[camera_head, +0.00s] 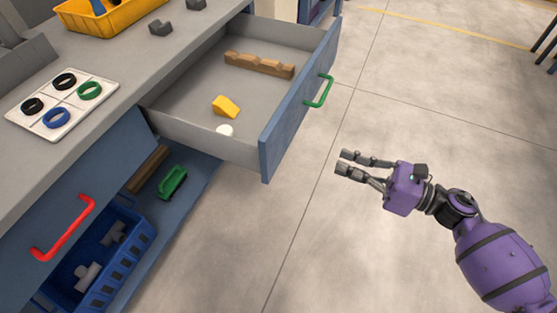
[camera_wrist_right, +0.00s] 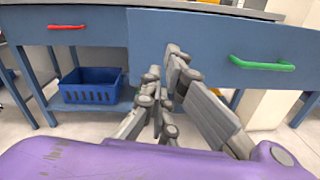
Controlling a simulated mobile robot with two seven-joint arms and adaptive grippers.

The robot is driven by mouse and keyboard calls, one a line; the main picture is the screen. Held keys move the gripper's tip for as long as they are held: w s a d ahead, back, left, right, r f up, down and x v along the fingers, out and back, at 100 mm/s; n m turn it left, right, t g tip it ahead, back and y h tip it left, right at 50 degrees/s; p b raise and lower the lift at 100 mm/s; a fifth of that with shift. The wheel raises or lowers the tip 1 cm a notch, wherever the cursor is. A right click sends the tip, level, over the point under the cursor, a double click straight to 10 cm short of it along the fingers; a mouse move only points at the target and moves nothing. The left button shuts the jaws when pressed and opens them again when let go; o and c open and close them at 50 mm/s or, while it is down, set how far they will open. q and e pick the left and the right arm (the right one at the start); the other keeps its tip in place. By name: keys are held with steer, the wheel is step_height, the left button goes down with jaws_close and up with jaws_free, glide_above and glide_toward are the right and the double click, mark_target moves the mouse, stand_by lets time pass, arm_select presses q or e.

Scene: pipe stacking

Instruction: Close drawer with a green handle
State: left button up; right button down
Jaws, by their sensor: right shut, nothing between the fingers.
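The drawer (camera_head: 275,130) with the green handle (camera_head: 319,91) is pulled out from the workbench. Its blue front stands clear of the bench edge. Inside it lie a notched wooden bar (camera_head: 259,65), a yellow wedge (camera_head: 226,106) and a small white round piece (camera_head: 224,130). My right gripper (camera_head: 343,161) is shut and empty, in front of the drawer front and apart from it, nearer to me than the green handle. In the right wrist view the green handle (camera_wrist_right: 262,64) is to the right of the fingers (camera_wrist_right: 163,80). My left gripper is not in view.
A second drawer with a red handle (camera_head: 64,229) is beside it. A blue crate (camera_head: 105,262) with grey fittings is on the lower shelf. A white board (camera_head: 62,106) with coloured rings and a yellow bin (camera_head: 108,15) are on the worktop. The floor around the right arm is clear.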

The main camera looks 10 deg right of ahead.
steer(key=s+n, duration=0.1)
steer(key=n, duration=0.1)
glide_toward(275, 147)
steer(key=shift+g+y, duration=0.3)
steer(key=shift+g, duration=0.1)
steer(key=x, duration=0.5)
steer(key=shift+w+p, duration=0.4)
steer(key=shift+w+a, duration=0.4)
steer(key=shift+a, duration=0.15)
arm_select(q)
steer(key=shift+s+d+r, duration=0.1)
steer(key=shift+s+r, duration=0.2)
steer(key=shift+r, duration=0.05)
arm_select(e)
steer(key=shift+a, duration=0.15)
